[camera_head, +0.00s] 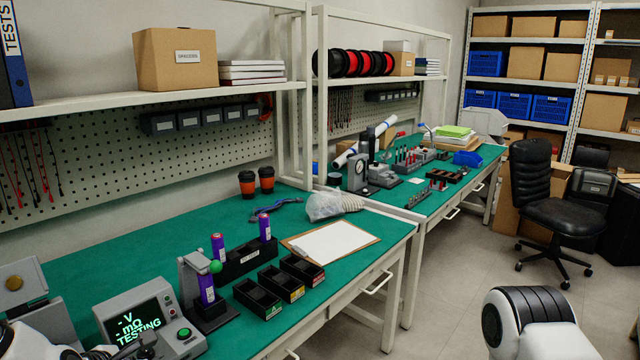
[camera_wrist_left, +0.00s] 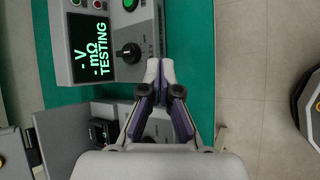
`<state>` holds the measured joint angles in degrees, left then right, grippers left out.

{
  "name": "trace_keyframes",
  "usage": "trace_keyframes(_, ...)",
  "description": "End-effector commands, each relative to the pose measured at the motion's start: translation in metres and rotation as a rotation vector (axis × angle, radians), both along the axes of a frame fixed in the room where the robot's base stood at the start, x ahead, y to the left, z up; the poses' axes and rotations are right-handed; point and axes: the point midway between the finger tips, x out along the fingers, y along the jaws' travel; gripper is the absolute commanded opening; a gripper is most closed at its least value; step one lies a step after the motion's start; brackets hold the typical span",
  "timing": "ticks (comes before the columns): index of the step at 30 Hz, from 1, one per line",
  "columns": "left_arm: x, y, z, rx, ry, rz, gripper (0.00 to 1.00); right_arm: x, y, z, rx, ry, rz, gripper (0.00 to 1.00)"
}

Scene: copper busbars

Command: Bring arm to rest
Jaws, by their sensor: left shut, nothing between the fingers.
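My left gripper (camera_wrist_left: 159,68) is shut and empty in the left wrist view. Its two fingertips lie close together beside the black knob (camera_wrist_left: 130,53) of the grey tester. The height between fingertips and tester cannot be told. In the head view part of my left arm shows at the bottom left corner, in front of the tester (camera_head: 150,325), whose screen reads "TESTING". My right gripper is out of view; only a white and black part of my right arm shows at the bottom right of the head view.
A purple cell stands in the grey test stand (camera_head: 195,290), and two more stand in a black holder (camera_head: 245,258). Three black bins (camera_head: 257,298) and a clipboard (camera_head: 330,245) lie to the right. The green bench (camera_head: 100,265) has free room behind the tester. A black chair (camera_head: 545,200) stands beyond.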

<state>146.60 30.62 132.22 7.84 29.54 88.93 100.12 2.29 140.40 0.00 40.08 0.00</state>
Motion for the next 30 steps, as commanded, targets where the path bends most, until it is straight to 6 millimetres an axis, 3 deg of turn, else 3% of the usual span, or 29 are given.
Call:
trace_keyframes(7,-0.034,-0.016,-0.056,0.280,0.132,-0.311,0.00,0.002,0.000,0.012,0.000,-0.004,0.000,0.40)
trace_keyframes(11,-0.064,-0.027,-0.093,0.444,0.219,-0.557,0.00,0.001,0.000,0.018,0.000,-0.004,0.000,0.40)
trace_keyframes(14,-0.096,-0.038,-0.124,0.572,0.290,-0.799,0.00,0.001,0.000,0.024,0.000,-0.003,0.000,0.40)
trace_keyframes(17,-0.140,-0.050,-0.158,0.694,0.359,-1.117,0.00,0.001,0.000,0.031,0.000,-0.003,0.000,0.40)
trace_keyframes(21,-0.218,-0.070,-0.198,0.813,0.404,-1.654,0.00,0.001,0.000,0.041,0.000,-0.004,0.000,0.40)
trace_keyframes(25,-0.262,-0.080,-0.215,0.840,0.379,-1.957,0.00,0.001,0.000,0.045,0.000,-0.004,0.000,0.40)
trace_keyframes(30,-0.269,-0.081,-0.219,0.847,0.367,-2.011,0.00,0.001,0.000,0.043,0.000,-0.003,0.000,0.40)
